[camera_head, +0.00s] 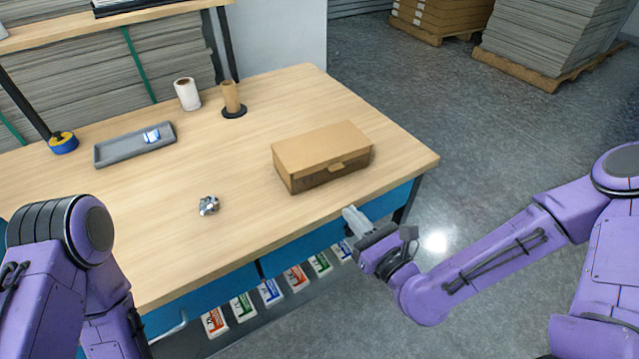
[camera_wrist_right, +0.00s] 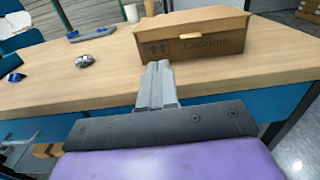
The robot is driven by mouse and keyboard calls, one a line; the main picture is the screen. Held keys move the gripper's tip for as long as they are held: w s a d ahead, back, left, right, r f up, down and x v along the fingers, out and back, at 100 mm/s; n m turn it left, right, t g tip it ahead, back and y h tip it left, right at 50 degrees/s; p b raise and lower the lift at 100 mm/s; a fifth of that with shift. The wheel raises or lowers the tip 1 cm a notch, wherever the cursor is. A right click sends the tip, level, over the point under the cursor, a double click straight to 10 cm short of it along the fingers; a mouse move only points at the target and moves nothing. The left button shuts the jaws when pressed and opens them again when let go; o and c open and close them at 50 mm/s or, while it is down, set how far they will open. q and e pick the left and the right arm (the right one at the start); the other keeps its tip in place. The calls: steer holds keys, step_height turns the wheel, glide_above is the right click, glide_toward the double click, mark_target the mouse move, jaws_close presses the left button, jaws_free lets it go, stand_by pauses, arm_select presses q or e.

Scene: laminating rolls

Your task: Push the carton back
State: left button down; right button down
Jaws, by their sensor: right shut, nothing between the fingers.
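The brown cardboard carton (camera_head: 322,157) is closed and sits on the right part of the wooden table, near its front edge. In the right wrist view the carton (camera_wrist_right: 195,47) shows its printed front face with a small tab. My right gripper (camera_head: 350,215) is shut and empty, just off the table's front edge and in front of the carton. In the right wrist view the right gripper (camera_wrist_right: 157,68) points at the carton's lower front; a gap seems to remain between them. My left arm shows at the lower left, but its gripper is out of view.
On the table (camera_head: 245,200) stand a white roll (camera_head: 187,94), a brown roll on a dark base (camera_head: 231,97), a grey tray (camera_head: 135,146), a blue tape roll (camera_head: 63,142) and a small metallic object (camera_head: 208,205). The tabletop behind the carton is clear.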

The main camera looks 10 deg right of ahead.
steer(key=w+b, duration=0.2)
steer(key=b, duration=0.5)
glide_toward(313, 169)
steer(key=x, duration=0.6)
steer(key=shift+a, duration=0.1)
steer(key=shift+w+a, duration=0.15)
steer(key=shift+w, duration=0.3)
